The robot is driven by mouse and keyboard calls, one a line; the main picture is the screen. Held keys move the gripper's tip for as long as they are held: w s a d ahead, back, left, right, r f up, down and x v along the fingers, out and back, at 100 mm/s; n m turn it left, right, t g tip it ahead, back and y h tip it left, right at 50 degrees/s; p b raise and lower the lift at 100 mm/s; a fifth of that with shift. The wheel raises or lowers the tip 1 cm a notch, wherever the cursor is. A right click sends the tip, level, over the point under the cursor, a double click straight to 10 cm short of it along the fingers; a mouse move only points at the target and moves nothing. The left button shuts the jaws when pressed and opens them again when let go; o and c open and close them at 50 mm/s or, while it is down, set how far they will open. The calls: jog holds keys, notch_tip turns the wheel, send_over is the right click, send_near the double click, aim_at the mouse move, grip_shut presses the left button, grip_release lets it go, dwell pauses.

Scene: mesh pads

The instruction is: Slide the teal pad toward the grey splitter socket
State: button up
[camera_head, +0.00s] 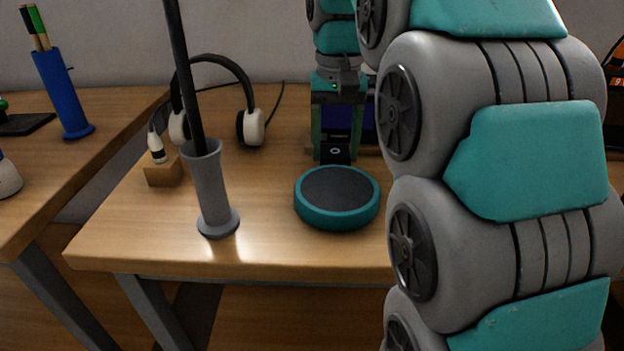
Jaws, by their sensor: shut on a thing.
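The teal pad (311,213) is a round disc with a teal rim and a dark mesh top, lying flat on the wooden table near its front edge. The grey splitter socket (211,190) is a narrow grey tube with a flared foot, upright to the left of the pad, with a dark pole standing in it. A gap of bare table separates the two. My gripper (337,152) points down at the pad's far edge and is shut on the pad. The exact contact is hard to see behind the pad's rim.
White headphones (250,126) stand behind the socket. A small wooden block (163,173) with a white plug lies to its left. A blue holder (62,95) is on the left table (60,165). My arm hides the right side of the table (270,180).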

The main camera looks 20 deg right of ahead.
jog(key=shift+s+d, duration=0.3)
jog(key=shift+d, duration=0.6)
jog(key=shift+s+d, duration=0.35)
jog(key=shift+d, duration=0.6)
jog(key=shift+s+d, duration=0.3)
jog(key=shift+d, duration=0.6)
jog(key=o, duration=1.3)
jog(key=shift+w, duration=0.1)
